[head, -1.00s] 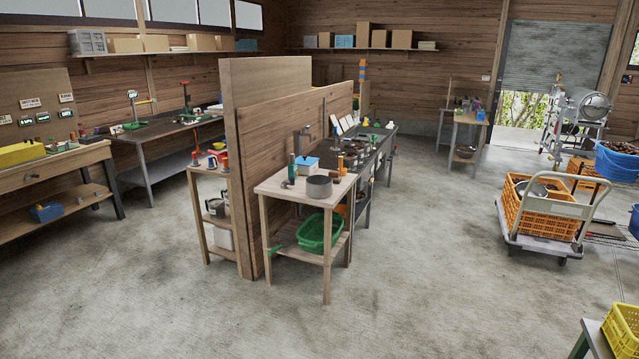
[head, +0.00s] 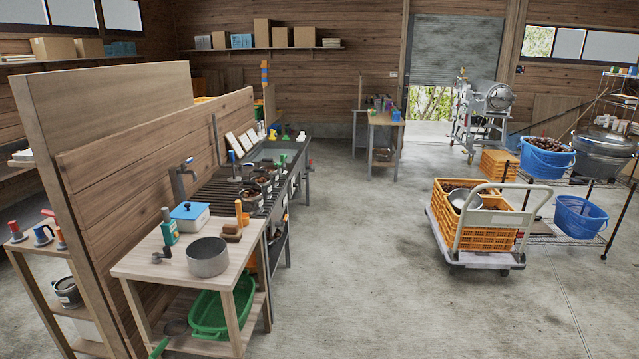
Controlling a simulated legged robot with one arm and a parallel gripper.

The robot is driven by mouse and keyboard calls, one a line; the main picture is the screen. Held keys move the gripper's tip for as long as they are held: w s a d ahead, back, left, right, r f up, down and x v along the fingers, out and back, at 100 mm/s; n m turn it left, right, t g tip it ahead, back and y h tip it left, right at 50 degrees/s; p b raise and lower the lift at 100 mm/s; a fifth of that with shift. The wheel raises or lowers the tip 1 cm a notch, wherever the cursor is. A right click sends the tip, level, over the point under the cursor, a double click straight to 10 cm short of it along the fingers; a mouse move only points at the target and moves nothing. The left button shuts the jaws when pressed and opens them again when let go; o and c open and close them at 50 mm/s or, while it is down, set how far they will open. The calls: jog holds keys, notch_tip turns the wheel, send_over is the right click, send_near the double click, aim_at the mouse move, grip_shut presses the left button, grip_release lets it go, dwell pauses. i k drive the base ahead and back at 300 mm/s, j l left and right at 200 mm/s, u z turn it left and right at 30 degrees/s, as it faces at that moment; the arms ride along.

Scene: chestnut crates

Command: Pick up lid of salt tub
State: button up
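A white tub with a blue lid (head: 188,211), which looks like the salt tub (head: 187,223), stands on the small wooden table (head: 150,262) at the left front. The lid has a small knob and sits on the tub. No label on the tub is readable. My gripper is not in view.
A wooden partition (head: 165,155) stands behind the table. A long sink counter (head: 275,195) continues beyond it. A cart with orange crates (head: 475,235) stands on the right. The concrete floor (head: 370,290) between is clear.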

aim_at(186, 210)
jog(key=i+l+u, duration=0.15)
jog(key=i, duration=1.7)
jog(key=i+u, duration=0.8)
jog(key=i+l+u, duration=0.4)
jog(key=i+u, duration=0.5)
jog(key=u, duration=0.15)
jog(key=i+l+u, duration=0.1)
jog(key=i+u, duration=0.25)
jog(key=k, duration=0.1)
